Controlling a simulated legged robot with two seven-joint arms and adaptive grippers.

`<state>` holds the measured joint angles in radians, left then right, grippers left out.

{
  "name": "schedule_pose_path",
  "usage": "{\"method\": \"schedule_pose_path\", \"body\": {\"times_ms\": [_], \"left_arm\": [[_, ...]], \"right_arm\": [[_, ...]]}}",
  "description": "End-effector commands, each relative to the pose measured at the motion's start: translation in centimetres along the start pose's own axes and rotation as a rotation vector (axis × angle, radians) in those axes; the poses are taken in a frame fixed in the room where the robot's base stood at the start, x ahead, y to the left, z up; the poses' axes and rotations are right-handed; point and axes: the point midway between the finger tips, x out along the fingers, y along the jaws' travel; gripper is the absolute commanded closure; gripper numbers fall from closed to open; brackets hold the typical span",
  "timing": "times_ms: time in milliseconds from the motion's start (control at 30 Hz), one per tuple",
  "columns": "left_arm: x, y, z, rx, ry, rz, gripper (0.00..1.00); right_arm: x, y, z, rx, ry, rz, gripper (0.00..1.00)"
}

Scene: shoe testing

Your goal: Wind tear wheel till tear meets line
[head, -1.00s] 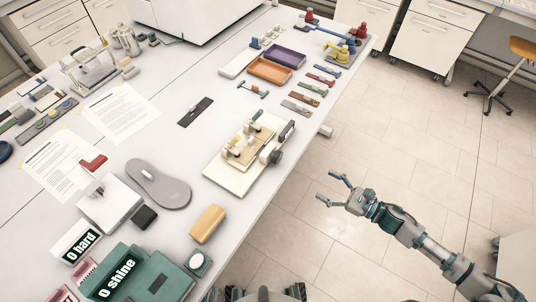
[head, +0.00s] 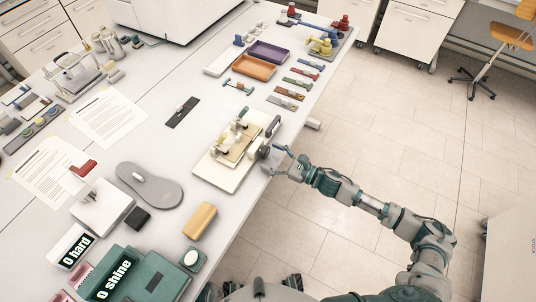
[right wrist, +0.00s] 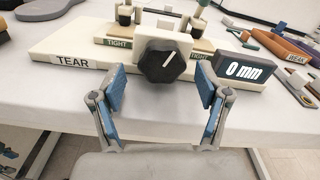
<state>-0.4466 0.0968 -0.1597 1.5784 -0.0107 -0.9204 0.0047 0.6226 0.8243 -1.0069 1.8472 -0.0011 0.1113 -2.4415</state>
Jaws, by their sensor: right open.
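The tear tester (head: 232,155) is a cream board with clamps near the table's right edge. Its black tear wheel (right wrist: 162,61) has a white pointer mark tilted up to the right. The wheel also shows in the head view (head: 264,152). A black display (right wrist: 245,70) beside it reads "0 mm". Labels read "TEAR" and "TIGHT". My right gripper (right wrist: 162,92) is open, its two blue-padded fingers spread either side of the wheel and nearer the camera, with no clear contact. It also shows in the head view (head: 270,160). The tear and the line cannot be made out. My left gripper is not in view.
An orange tray (head: 254,67) and a purple tray (head: 269,52) stand behind the tester, with several coloured strips alongside. A yellow block (head: 199,220) and a grey sole (head: 150,185) lie in front.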

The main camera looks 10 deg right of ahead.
Motion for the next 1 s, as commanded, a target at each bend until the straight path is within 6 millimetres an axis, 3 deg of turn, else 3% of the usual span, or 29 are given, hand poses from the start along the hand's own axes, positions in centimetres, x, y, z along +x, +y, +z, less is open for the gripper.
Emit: {"method": "schedule_pose_path", "body": {"times_ms": [400, 667, 1000], "left_arm": [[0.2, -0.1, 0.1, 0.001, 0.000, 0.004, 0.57], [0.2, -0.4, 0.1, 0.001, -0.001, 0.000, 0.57], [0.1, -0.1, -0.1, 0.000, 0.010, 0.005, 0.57]], "right_arm": [[1.7, 0.4, 0.2, -0.006, 0.006, 0.002, 0.25], [1.4, 0.4, 0.1, -0.003, 0.004, 0.003, 0.84], [1.2, 0.4, 0.1, 0.040, 0.005, 0.004, 0.85]]}}
